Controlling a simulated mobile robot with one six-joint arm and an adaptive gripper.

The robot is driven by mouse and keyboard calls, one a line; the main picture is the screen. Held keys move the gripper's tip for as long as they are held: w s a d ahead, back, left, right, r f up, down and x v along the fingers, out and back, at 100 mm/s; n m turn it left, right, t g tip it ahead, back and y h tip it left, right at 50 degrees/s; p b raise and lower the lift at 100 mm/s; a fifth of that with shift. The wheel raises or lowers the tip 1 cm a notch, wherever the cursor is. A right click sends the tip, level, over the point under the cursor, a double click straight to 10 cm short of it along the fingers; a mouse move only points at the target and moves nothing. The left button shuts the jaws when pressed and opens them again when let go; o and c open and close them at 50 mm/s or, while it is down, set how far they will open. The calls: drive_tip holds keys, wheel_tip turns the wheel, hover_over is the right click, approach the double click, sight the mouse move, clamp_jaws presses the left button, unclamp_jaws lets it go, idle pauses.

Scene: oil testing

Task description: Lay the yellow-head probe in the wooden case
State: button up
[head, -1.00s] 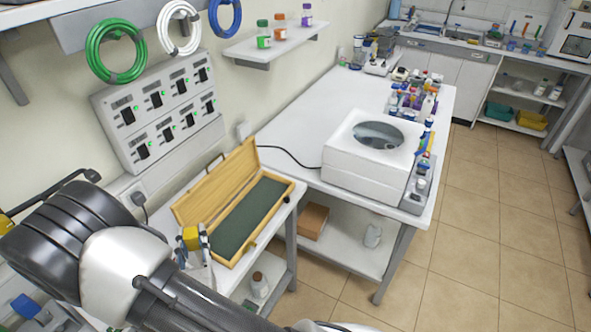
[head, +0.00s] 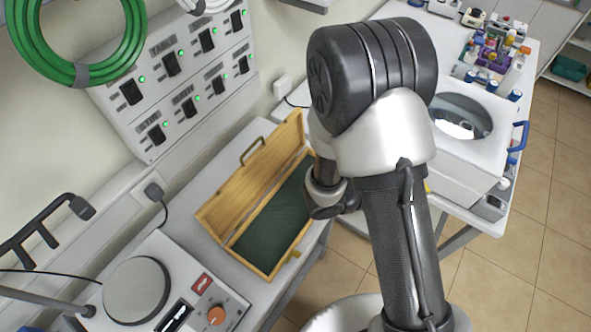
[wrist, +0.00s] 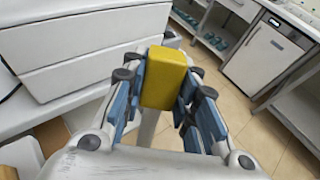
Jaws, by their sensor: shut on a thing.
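The open wooden case (head: 262,272) lies on the side table in the head view, with its lid tilted back toward the wall and a dark green lining. The visible part of the lining is empty; my arm hides the case's right end. In the wrist view my gripper (wrist: 164,95) is shut on the yellow head of the yellow-head probe (wrist: 165,78). The rest of the probe is mostly hidden behind the head. In the head view my arm hides the gripper and the probe.
A white bath unit (head: 455,165) stands on the bench at right; its side also shows in the wrist view (wrist: 90,45). A hotplate (head: 150,290) is left of the case. A switch panel (head: 180,85) and green hose (head: 75,75) are on the wall.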

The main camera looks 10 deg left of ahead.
drive_tip(key=s+a+f+m+g+y+p, duration=0.3)
drive_tip(key=s+a+m+g+y+p, duration=0.45)
drive_tip(key=m, duration=0.65)
drive_tip(key=w+a+r+m+t+y+p, duration=0.1)
drive_tip(key=w+a+m+y+p, duration=0.15)
drive_tip(key=a+m, duration=0.65)
drive_tip(key=w+a+r+m+t+y+p, duration=0.1)
drive_tip(key=w+a+r+m+y, duration=0.2)
drive_tip(key=a, duration=1)
drive_tip(key=shift+m, duration=0.7)
drive_tip(key=shift+s+a+f+b, duration=0.1)
drive_tip(key=shift+s+f+b, duration=0.1)
drive_tip(key=shift+f+b, duration=2)
drive_tip(key=shift+s+a+f+b, duration=0.15)
drive_tip(key=shift+f+b, duration=1)
drive_tip(key=shift+f, duration=1.9)
